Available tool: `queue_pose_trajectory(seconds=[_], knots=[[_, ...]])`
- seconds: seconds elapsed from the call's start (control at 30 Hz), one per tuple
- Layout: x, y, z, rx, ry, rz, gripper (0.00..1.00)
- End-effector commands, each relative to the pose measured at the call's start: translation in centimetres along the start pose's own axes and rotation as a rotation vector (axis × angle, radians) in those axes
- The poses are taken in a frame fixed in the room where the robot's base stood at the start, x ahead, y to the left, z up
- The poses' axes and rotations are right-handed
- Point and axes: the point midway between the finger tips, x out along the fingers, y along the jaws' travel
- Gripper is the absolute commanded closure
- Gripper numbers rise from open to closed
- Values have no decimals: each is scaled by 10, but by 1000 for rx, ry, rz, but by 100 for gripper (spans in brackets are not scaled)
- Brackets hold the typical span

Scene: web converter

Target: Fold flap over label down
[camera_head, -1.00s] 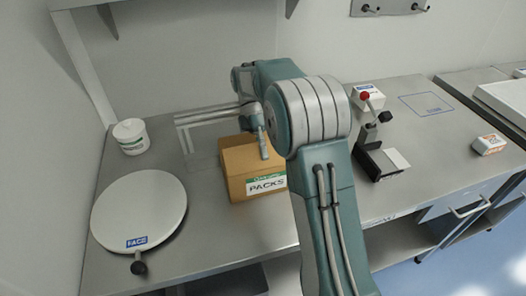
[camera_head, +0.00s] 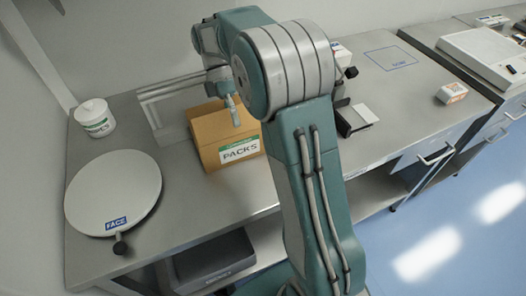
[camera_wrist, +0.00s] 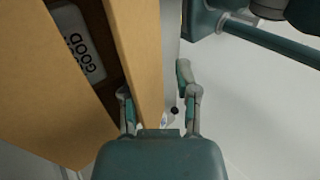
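A cardboard box with a white and green PACKS label (camera_head: 240,150) on its front stands on the grey bench. The box (camera_head: 206,158) is also close up in the wrist view, where a cardboard panel (camera_wrist: 137,55) runs between my fingers. I cannot tell whether this panel is a flap or a wall. My gripper (camera_head: 235,118) is at the top of the box; in the wrist view its two fingers (camera_wrist: 157,95) are apart, one on each side of the panel, with a gap on the right. A white item marked GOOD (camera_wrist: 80,45) shows inside the box.
A round FACE disc (camera_head: 115,190) and a white tub (camera_head: 95,118) stand left of the box. A pale frame (camera_head: 150,105) stands close behind it. A dark fixture with a plate (camera_head: 362,113) is to the right. The bench between disc and box is clear.

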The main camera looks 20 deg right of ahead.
Motion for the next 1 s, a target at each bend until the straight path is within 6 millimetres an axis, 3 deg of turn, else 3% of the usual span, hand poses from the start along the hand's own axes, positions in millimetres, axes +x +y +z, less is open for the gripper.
queue_pose_trajectory(seconds=[1.0], knots=[[13, -29, 0, 0, 0, 773, 60]])
